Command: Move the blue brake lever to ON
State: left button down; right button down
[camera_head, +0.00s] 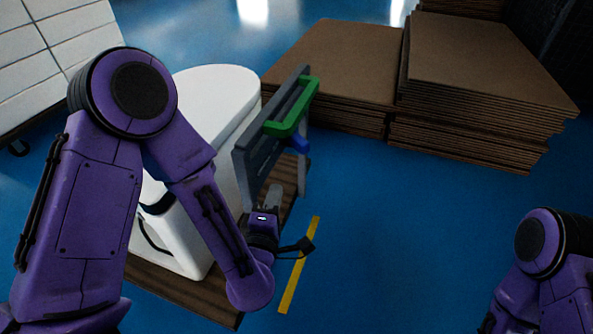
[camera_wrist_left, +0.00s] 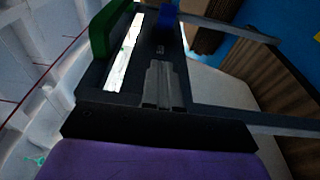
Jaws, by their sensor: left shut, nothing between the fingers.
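The blue brake lever (camera_head: 298,144) is a small blue piece on the grey upright frame (camera_head: 252,150), just below the green handle (camera_head: 300,108). In the left wrist view the blue lever (camera_wrist_left: 168,16) is at the top, beyond my fingertips, and the green handle (camera_wrist_left: 110,30) is to its left. My left gripper (camera_head: 274,191) is below the lever in the head view, apart from it. In the left wrist view its fingers (camera_wrist_left: 161,70) are together and hold nothing. My right arm shows at the lower right, but its gripper is out of view.
Stacks of brown cardboard (camera_head: 480,70) lie at the back right. A yellow strip (camera_head: 299,265) marks the blue floor (camera_head: 400,240), which is clear to the right.

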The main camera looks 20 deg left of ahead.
pick_arm(q)
jog(key=shift+r, duration=0.1)
jog(key=p, duration=0.2)
send_near(301, 149)
jog(key=w+a, duration=0.3)
jog(key=a, duration=0.1)
jog(key=shift+w+d, duration=0.9)
jog(key=shift+w, duration=0.3)
jog(key=shift+w+d, duration=0.4)
jog(key=shift+d, duration=0.1)
jog(key=shift+w+d+n+y+b, duration=0.2)
jog(key=shift+n+y+b, duration=0.2)
jog(key=shift+y, duration=0.2)
